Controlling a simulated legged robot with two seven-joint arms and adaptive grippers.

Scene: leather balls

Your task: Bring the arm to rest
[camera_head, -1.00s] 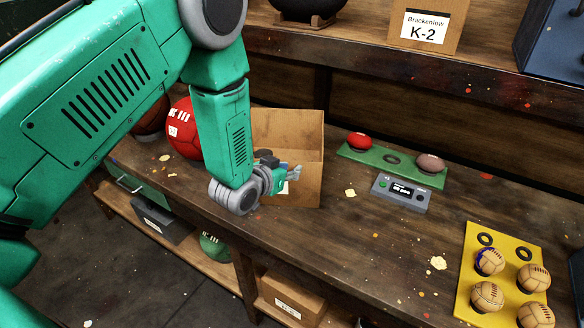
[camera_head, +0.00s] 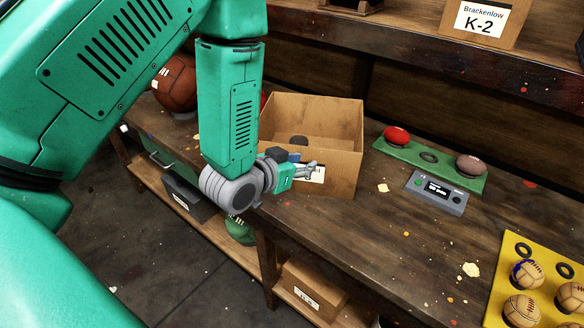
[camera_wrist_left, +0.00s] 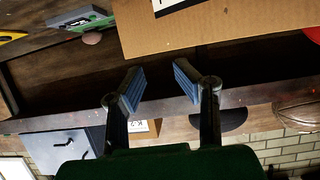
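My left arm comes in from the left in the head view, its forearm hanging down. My left gripper (camera_head: 309,171) is just in front of the open cardboard box (camera_head: 343,160) and overlaps its white label in the picture. Whether it touches the box cannot be told. In the left wrist view the two blue-padded fingers (camera_wrist_left: 158,76) stand apart with nothing between them, and the box (camera_wrist_left: 225,28) fills the top. My right gripper is in neither view.
A green holder (camera_head: 445,172) carries a red ball and a brownish ball, with a grey display device (camera_head: 436,193) in front. A yellow tray (camera_head: 497,292) with tan balls is at lower right. A brown ball (camera_head: 176,84) sits behind my arm. Bench surface right of the box is mostly clear.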

